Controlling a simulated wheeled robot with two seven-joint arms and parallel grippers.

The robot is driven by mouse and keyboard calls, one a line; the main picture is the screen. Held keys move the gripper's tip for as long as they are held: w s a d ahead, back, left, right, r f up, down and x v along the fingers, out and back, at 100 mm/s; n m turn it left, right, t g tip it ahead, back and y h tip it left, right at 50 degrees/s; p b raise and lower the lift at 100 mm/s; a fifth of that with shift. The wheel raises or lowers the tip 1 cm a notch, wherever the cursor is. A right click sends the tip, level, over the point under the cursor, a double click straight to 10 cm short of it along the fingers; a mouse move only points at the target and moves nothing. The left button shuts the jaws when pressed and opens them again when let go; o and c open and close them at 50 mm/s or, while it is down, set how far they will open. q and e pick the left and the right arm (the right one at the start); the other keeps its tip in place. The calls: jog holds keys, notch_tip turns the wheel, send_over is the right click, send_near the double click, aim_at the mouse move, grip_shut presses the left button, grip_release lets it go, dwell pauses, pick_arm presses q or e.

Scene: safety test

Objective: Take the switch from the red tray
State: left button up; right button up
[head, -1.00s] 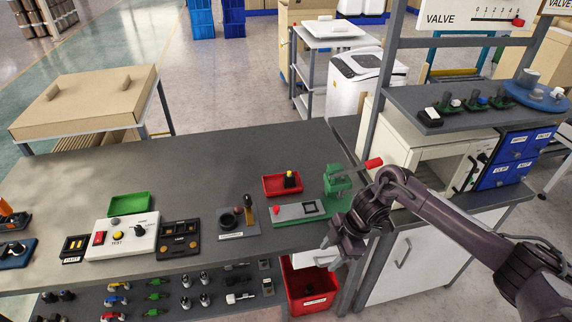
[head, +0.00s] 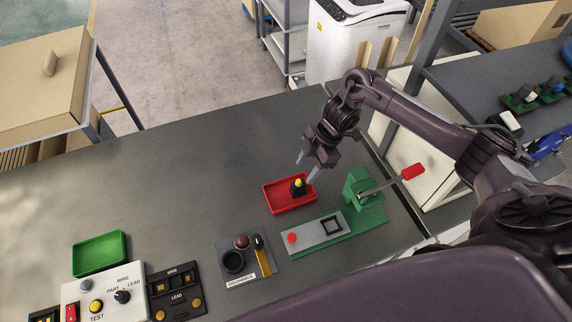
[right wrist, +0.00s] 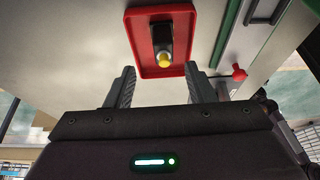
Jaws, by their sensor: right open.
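The switch (head: 298,187) is a small black block with a yellow top, standing in the red tray (head: 278,205) on the grey bench. In the right wrist view the switch (right wrist: 163,45) shows its yellow knob, near the middle of the red tray (right wrist: 141,62). My right gripper (head: 307,172) is open, its fingers pointing down just above and beside the switch. In the right wrist view the gap between the fingertips (right wrist: 158,74) is empty and the switch lies beyond it, roughly centred. I cannot tell whether a finger touches it. My left gripper is not in view.
A green press (head: 362,200) with a red-ended lever (head: 412,171) stands right of the tray. A discharge fixture (head: 246,257), a test box (head: 105,292) and a green tray (head: 99,254) lie to the left. The bench behind the red tray is clear.

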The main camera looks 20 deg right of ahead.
aim_at(301, 181)
jog(key=shift+a+f+b, duration=0.2)
jog(key=shift+f+b, duration=0.3)
jog(key=shift+b, duration=0.05)
jog(key=b+x, duration=0.1)
jog(key=x, duration=0.1)
jog(key=b+x, duration=0.4)
jog(key=shift+s+f, duration=0.25)
jog(key=shift+f, duration=0.15)
jog(key=shift+r, duration=0.1)
grip_shut()
